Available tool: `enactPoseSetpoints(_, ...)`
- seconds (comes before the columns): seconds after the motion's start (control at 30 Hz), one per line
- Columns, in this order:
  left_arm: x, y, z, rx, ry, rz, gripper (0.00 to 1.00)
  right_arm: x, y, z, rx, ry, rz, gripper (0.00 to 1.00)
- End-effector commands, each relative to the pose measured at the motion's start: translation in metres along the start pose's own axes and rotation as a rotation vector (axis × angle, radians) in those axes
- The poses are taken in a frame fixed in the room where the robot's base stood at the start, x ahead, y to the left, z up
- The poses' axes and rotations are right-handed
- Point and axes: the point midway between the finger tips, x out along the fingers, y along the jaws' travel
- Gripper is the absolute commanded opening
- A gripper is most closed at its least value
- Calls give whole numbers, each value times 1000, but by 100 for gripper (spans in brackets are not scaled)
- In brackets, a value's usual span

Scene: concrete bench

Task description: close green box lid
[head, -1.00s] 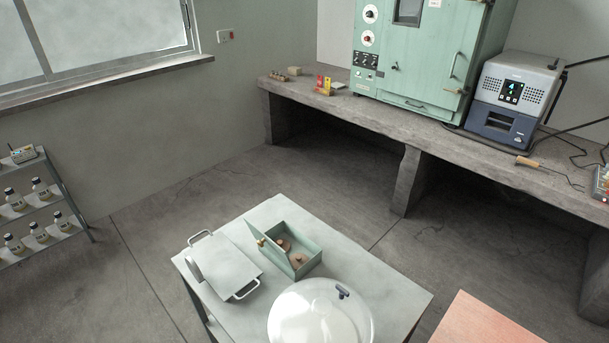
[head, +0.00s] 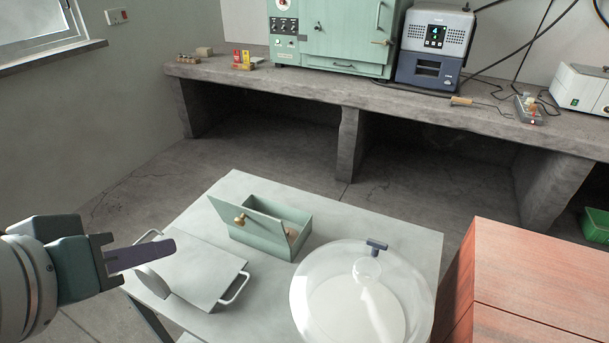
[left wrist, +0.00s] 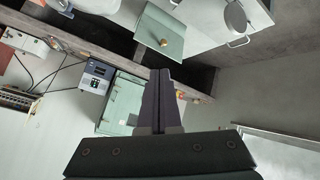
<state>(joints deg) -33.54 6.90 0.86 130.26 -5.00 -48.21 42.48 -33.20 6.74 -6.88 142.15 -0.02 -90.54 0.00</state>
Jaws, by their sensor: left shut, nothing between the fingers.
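The green box (head: 300,216) stands on the pale table, left of its middle. Its lid (head: 254,222) is open, raised steeply along the near-left side, with a brass knob (head: 240,220) on its outer face. The lid hides most of the inside. In the left wrist view the lid (left wrist: 150,30) shows beyond the fingertips, knob towards the camera. My left gripper (head: 168,247) comes in from the left, shut and empty, pointing right over the grey tray's left part and apart from the lid. My right gripper is not in view.
A grey tray (head: 205,277) with wire handles lies left of the box. A clear dome (head: 335,265) with a dark handle covers the table's near right part. A reddish wooden block (head: 540,270) stands right of the table. The table's back right (head: 385,228) is bare.

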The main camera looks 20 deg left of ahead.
Motion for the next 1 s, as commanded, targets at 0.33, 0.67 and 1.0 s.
enactPoseSetpoints(0.33,118,-62,49,-535,336,318,0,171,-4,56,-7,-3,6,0)
enactPoseSetpoints(0.67,161,-95,94,-897,390,759,0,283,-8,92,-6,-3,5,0)
enactPoseSetpoints(1.0,163,-92,95,-981,355,901,0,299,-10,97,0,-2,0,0)
